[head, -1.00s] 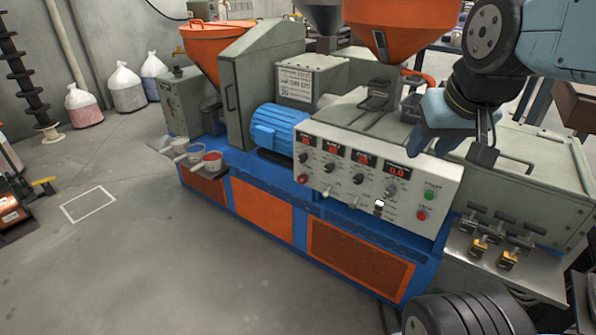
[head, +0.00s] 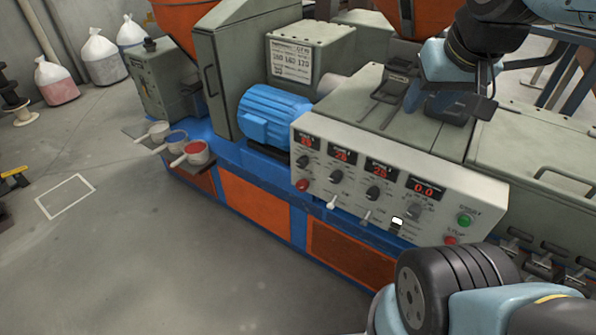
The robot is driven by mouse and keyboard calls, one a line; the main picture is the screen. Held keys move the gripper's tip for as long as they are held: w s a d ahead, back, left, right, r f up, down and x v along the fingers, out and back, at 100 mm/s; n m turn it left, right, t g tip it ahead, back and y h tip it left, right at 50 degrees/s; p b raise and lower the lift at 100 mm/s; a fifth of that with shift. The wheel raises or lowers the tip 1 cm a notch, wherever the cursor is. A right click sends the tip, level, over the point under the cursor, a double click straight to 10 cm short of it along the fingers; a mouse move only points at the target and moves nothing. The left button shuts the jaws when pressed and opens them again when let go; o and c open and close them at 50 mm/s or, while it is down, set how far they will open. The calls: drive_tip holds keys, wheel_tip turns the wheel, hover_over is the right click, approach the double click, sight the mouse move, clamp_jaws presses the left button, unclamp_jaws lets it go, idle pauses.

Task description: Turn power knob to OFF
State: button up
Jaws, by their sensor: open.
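The white control panel (head: 395,190) faces me on the front of the machine. Several dark round knobs sit in a row below its red displays, including one at the left (head: 302,162) and one under the 0.0 display (head: 414,210). A dark switch with a bright white top (head: 397,222) sits low on the panel. The labels are too small to read, so I cannot tell which control is the power knob. My gripper (head: 442,102) is open and empty above the grey machine top, behind the panel and apart from its controls.
A green button (head: 464,220) and a red button (head: 450,240) are at the panel's right end. My own arm link covers the lower right. A blue motor (head: 270,115) stands left of the panel. Cups (head: 197,152) sit on a ledge farther left.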

drive_tip(key=shift+o, duration=0.4)
drive_tip(key=shift+o, duration=0.8)
drive_tip(key=shift+w+a, duration=0.1)
drive_tip(key=shift+o, duration=0.7)
drive_tip(key=shift+w+f, duration=0.15)
drive_tip(key=shift+f, duration=0.05)
drive_tip(key=shift+o, duration=0.6)
drive_tip(key=w+a+f+n+g+h, duration=0.2)
drive_tip(key=w+f+n+g+h, duration=0.2)
drive_tip(key=w+f+n, duration=0.3)
wheel_tip(320, 180, down, 2)
drive_tip(key=shift+w+a+f, duration=0.25)
drive_tip(key=shift+w+a, duration=0.1)
drive_tip(key=shift+w, duration=0.35)
drive_tip(key=w+a+f+n+t+h, duration=0.2)
drive_tip(key=w+a+f+n+h, duration=0.15)
drive_tip(key=a+f+n, duration=0.55)
drive_tip(key=w+a+f+n+t+h, duration=0.3)
drive_tip(key=w+a+f+n, duration=0.3)
drive_tip(key=f, duration=0.5)
drive_tip(key=n+t+y, duration=0.2)
drive_tip(key=n+t, duration=0.2)
drive_tip(key=n, duration=0.2)
approach(300, 187)
drive_tip(key=x, duration=0.9)
drive_tip(key=shift+w+d+f, duration=0.15)
drive_tip(key=shift+w+f, duration=0.05)
drive_tip(key=shift+f, duration=0.05)
